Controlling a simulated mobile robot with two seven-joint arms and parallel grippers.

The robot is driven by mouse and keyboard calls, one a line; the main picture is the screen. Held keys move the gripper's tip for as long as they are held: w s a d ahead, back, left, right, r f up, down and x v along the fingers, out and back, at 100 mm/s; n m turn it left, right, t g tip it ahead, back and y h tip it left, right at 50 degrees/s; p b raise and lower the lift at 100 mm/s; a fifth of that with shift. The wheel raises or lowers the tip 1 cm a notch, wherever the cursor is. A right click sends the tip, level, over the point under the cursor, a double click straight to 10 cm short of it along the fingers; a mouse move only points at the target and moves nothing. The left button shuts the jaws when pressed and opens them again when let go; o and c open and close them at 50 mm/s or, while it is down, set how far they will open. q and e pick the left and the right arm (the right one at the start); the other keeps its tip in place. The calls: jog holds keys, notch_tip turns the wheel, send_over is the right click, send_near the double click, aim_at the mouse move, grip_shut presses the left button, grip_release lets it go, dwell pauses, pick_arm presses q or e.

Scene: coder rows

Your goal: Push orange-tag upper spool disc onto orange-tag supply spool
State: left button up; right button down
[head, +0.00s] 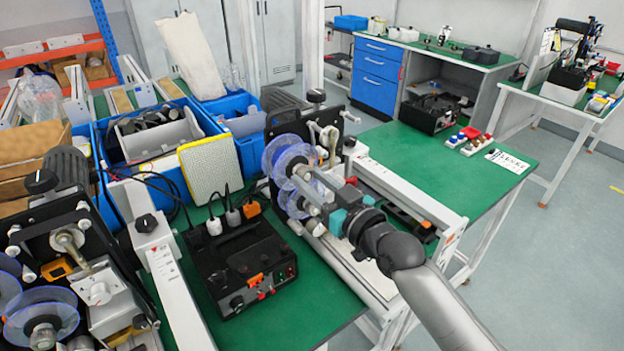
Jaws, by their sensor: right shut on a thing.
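My right gripper (313,190) reaches in from the lower right to the front of the middle machine. Its jaws are shut on a clear blue spool disc, which I take for the upper spool disc (300,205); the fingers hide part of it. Another clear blue disc, which I take for the supply spool (284,152), is at the machine's upper front. The discs overlap in this view, so I cannot tell whether they touch. No orange tag is clearly readable on them. My left gripper is not in view.
A black power box (238,262) with cables stands left of the gripper. A second spool machine (75,255) is at the far left. Blue bins (235,105) stand behind. A white rail (410,195) runs right of the gripper. The green table (480,190) has free room at right.

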jog(key=shift+w+a, duration=0.35)
jog(key=shift+w, duration=0.1)
dwell(0.5)
jog(key=shift+c, duration=1.9)
grip_release()
jog(key=v, duration=1.5)
jog(key=shift+b, duration=0.3)
jog(key=shift+s, duration=0.1)
